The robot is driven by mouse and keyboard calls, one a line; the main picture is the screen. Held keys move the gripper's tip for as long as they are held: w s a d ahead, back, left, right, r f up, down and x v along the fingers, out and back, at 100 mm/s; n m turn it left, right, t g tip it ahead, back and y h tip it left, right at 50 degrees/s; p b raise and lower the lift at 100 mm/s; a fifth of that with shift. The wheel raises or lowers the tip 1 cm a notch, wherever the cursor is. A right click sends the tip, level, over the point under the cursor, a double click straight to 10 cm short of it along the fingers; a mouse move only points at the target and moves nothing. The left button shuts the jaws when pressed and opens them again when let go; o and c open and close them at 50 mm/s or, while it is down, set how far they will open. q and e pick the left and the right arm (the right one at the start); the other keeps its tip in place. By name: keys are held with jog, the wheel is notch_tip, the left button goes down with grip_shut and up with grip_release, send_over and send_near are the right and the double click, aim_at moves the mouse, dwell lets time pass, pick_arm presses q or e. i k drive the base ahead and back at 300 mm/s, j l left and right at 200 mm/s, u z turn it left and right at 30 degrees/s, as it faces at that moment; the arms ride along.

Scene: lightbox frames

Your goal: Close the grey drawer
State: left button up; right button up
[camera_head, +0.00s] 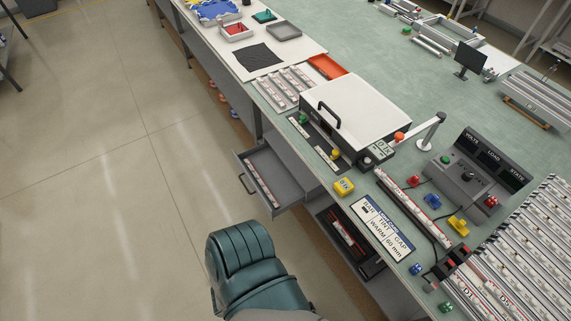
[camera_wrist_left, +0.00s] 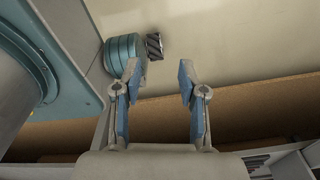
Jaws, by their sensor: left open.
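The grey drawer (camera_head: 282,182) is pulled out from under the bench in the head view. It has a dark handle (camera_head: 247,184) on its front, and a white strip (camera_head: 262,184) lies inside. My left gripper (camera_wrist_left: 159,78) shows only in the left wrist view. Its two blue-padded fingers are apart with nothing between them. Grey edges and pale strips show at the lower right of that view; I cannot tell whether they belong to the drawer. The distance from the gripper to the drawer cannot be told. My right gripper is not in view.
A green-topped bench (camera_head: 375,50) runs along the right. A white-lidded box (camera_head: 360,100) stands on it above the drawer. A lower dark compartment (camera_head: 343,235) holds red-edged items. The floor (camera_head: 110,170) left of the drawer is clear.

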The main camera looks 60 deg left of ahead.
aim_at(286, 189)
jog(key=u, duration=2.5)
